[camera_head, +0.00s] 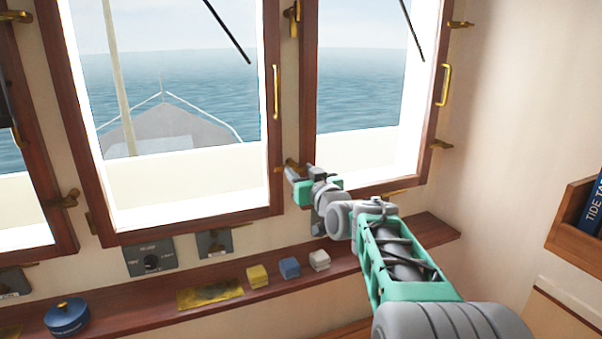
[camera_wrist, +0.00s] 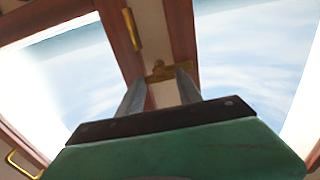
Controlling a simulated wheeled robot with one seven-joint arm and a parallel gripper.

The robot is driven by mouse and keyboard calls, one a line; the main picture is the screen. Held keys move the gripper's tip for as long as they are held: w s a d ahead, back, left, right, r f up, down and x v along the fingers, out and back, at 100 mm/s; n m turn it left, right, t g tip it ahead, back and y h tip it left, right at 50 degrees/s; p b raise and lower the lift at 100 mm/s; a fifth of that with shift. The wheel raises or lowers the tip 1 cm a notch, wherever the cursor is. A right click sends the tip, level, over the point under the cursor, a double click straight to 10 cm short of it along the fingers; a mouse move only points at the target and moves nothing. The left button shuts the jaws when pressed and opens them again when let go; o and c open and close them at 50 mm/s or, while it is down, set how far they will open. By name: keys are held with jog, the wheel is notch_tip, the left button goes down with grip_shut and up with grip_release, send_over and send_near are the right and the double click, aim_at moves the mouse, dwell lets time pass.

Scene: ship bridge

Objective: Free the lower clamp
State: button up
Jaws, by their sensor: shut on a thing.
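The lower brass clamp (camera_head: 289,164) sits on the post between the middle window (camera_head: 160,225) and the right window (camera_head: 312,110), near their lower corners. In the wrist view the clamp (camera_wrist: 157,74) lies across the gap at the fingertips. My gripper (camera_head: 291,173) reaches it from the lower right and is shut on it; its two grey fingers also show in the wrist view (camera_wrist: 160,76). The fingers hide part of the clamp in the head view. An upper brass clamp (camera_head: 292,14) is on the same post, well above my gripper.
A wall shelf (camera_head: 577,220) with books is at the right. Brass handles (camera_head: 276,92) stick out from the frames.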

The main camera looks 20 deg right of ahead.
jog(key=shift+c, duration=0.7)
jog(key=shift+f+b, duration=0.2)
jog(key=shift+b, duration=0.55)
jog(key=n+b, duration=0.1)
jog(key=b, duration=0.1)
jog(key=n+b, duration=0.1)
jog(key=shift+f+b, duration=0.25)
jog(key=shift+b, duration=0.15)
jog(key=n+b, duration=0.5)
jog(key=b, duration=0.3)
jog(key=shift+a+b, duration=0.1)
jog(key=shift+b, duration=0.25)
jog(key=n+b, duration=0.5)
jog(key=b, duration=0.1)
jog(key=shift+r+n, duration=0.1)
jog(key=shift+n, duration=0.3)
jog(key=shift+r+n+b, duration=0.15)
jog(key=shift+n+b, duration=1.7)
jog(key=shift+n, duration=0.75)
